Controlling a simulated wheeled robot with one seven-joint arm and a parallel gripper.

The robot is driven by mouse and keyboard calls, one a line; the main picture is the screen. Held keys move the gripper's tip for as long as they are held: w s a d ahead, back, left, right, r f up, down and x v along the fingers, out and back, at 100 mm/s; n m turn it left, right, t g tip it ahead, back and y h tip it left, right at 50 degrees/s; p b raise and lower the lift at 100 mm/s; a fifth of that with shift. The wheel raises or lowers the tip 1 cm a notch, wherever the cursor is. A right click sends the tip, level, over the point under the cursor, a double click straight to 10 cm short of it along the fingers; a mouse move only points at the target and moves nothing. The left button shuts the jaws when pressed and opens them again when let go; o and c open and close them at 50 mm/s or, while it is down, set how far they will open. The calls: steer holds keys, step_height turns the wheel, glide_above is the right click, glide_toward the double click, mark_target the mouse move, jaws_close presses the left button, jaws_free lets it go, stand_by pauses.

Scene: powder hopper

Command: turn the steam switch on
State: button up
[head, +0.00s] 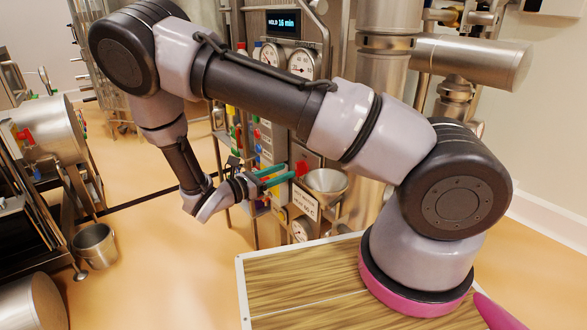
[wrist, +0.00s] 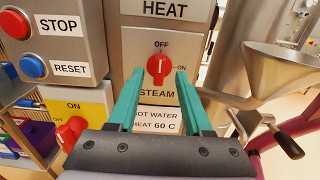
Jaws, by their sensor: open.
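The steam switch (wrist: 159,68) is a red rotary knob on a metal panel under the label HEAT in the wrist view. OFF is marked above it, ON to its right and STEAM below it. Its pointer is up toward OFF. My gripper (wrist: 153,78) is open, its two green fingers on either side of the knob in the picture. I cannot tell whether they touch it. In the head view my gripper (head: 271,176) reaches toward the panel, and a red knob (head: 302,168) shows just right of the fingertips.
Left of the switch are a red STOP button (wrist: 14,24), a blue RESET button (wrist: 32,66) and another red knob (wrist: 71,132) on a yellow plate. A metal funnel (head: 325,182) with a black-handled lever (wrist: 284,140) stands close on the right. A bucket (head: 95,245) stands on the floor.

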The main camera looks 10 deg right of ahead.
mark_target(296, 167)
steer(key=shift+x, duration=2.05)
jaws_close()
